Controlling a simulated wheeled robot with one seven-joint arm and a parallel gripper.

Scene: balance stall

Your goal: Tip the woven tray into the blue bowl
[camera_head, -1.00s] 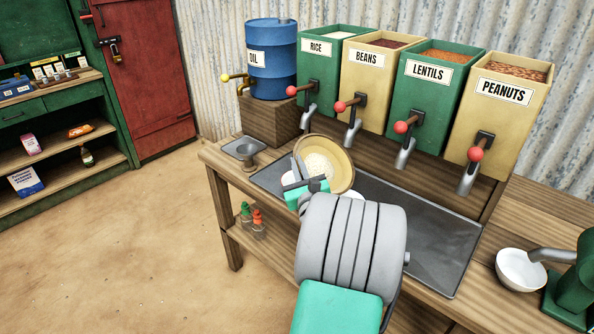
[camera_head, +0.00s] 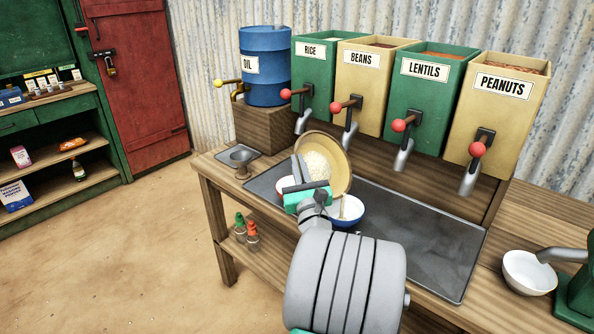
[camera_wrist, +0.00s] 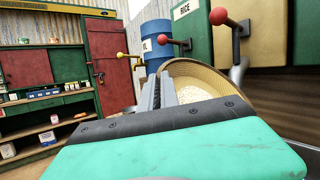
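The round tan woven tray (camera_head: 342,165) is steeply tilted above the left part of the metal counter, its inside facing the head camera. Pale grains (camera_head: 318,167) lie in it. My gripper (camera_head: 299,168) is shut on the tray's left rim; the wrist view also shows its fingers (camera_wrist: 160,95) at the rim of the tray (camera_wrist: 213,79). The blue bowl (camera_head: 347,223), white inside, stands below and slightly right of the gripper, partly hidden by my wrist. Something tan shows in the bowl; I cannot tell whether it is grain or a utensil.
A second bowl (camera_head: 285,183), pale inside, sits left of the gripper, mostly hidden. Dispensers with red-knobbed levers (camera_head: 398,124) and spouts stand close behind the tray. The metal counter's right half is clear.

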